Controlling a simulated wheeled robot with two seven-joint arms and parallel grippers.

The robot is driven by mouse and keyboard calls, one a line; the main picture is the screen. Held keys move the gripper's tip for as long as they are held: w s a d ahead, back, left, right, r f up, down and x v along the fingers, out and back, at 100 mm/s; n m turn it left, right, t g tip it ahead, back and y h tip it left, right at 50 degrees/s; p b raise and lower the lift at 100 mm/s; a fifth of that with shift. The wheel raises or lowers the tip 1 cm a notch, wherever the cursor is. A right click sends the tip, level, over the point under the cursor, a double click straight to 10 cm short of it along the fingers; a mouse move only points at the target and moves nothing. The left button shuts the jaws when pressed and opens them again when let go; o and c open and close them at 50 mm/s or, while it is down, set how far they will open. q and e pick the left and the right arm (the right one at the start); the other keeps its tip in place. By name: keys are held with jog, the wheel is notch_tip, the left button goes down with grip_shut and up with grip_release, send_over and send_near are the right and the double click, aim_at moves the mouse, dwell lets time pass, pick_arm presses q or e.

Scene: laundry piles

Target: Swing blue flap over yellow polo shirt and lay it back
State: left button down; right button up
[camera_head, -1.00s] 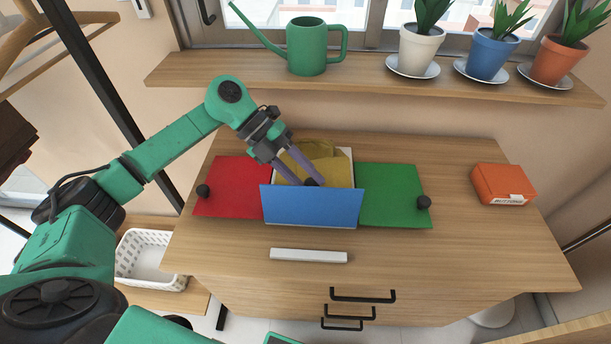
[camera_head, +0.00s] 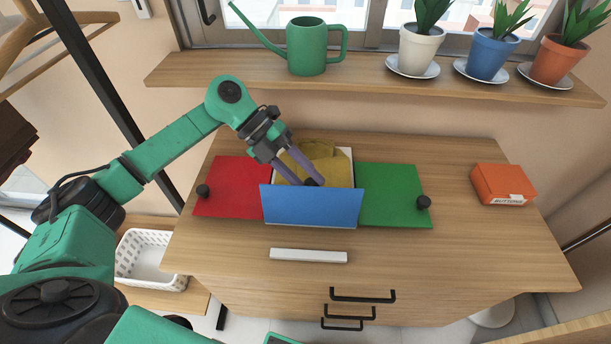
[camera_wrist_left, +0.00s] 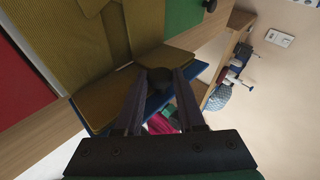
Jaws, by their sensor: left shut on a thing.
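The blue flap (camera_head: 311,207) stands raised at the front of the folding board, between a red panel (camera_head: 232,187) and a green panel (camera_head: 393,195). The yellow polo shirt (camera_head: 318,157) lies on the board's middle behind the flap, partly hidden by my arm and the flap. My left gripper (camera_head: 313,184) reaches down at the flap's top edge and is shut on the dark knob there. In the left wrist view the knob (camera_wrist_left: 159,80) sits between the fingertips, with yellow fabric (camera_wrist_left: 130,97) beside it and along the blue flap (camera_wrist_left: 152,107). My right gripper is not in view.
A white bar (camera_head: 308,256) lies in front of the board. An orange box (camera_head: 503,185) stands at the right of the wooden dresser top (camera_head: 462,236). A shelf (camera_head: 370,85) with a green watering can (camera_head: 307,47) and potted plants runs behind.

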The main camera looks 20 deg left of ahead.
pick_arm(q)
jog(key=shift+w, duration=0.1)
jog(key=shift+w+a, duration=0.1)
jog(key=shift+w, duration=0.1)
jog(key=shift+w+a+f, duration=0.2)
jog(key=shift+w+f, duration=0.2)
jog(key=shift+w, duration=0.2)
jog(key=c, duration=0.5)
grip_release()
jog(key=shift+a+r, duration=0.1)
jog(key=shift+r, duration=0.1)
jog(key=w+a, duration=0.1)
jog(key=a, duration=1.1)
jog(key=shift+w+a+r, duration=0.2)
jog(key=shift+w+a, duration=0.1)
jog(key=shift+w, duration=0.05)
